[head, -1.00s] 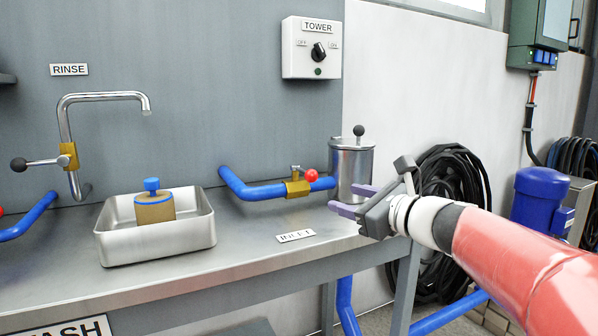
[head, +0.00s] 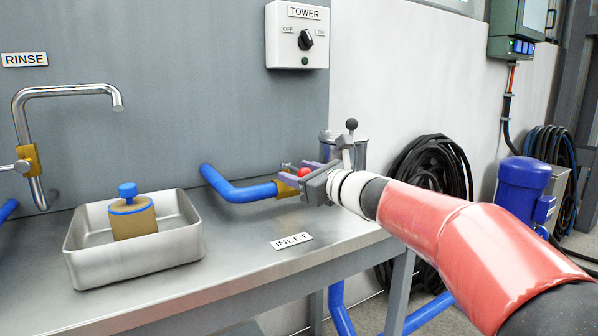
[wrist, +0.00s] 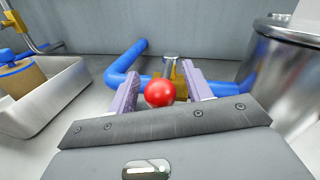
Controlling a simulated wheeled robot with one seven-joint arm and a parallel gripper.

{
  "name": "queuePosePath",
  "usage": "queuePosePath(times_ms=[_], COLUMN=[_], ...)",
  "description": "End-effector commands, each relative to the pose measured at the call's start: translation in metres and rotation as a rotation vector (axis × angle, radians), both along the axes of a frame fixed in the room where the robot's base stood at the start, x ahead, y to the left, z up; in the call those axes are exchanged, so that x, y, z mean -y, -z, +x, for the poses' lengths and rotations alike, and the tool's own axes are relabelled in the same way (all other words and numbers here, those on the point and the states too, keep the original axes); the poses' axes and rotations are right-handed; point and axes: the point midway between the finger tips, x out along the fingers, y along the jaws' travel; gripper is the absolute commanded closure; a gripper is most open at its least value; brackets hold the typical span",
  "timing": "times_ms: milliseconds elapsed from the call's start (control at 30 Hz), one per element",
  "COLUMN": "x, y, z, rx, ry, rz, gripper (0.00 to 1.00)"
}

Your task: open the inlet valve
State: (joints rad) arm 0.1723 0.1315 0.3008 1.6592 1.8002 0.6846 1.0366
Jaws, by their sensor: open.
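The inlet valve is a brass body on a blue pipe (head: 240,191) behind the INLET label (head: 291,241). Its red ball knob (wrist: 159,93) shows in the wrist view between the two purple fingers of my gripper (wrist: 160,88). The brass body (wrist: 178,76) is just beyond the knob. In the head view my gripper (head: 296,176) is at the valve, and it hides part of the handle and body. My gripper is open, with a finger on each side of the knob. I cannot tell whether either finger touches it.
A steel tray (head: 135,257) with a tan, blue-capped filter (head: 132,215) stands to the left. A steel canister (head: 358,150) stands close behind my gripper, on the right in the wrist view (wrist: 285,75). The TOWER switch box (head: 298,35) is on the wall above.

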Motion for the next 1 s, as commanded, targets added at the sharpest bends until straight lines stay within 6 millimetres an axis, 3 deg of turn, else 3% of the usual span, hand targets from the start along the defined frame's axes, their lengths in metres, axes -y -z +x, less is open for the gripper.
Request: queuePosePath(times_ms=[267, 667, 1000], x=[-0.0021, -0.0018, -0.0038], y=[-0.0001, 0.0, 0.0019], z=[0.0017, 0.0017, 0.0011], rx=[0.001, 0.001, 0.001], ry=[0.0, 0.0, 0.021], rz=[-0.001, -0.001, -0.001], gripper=[0.5, 1.0, 1.0])
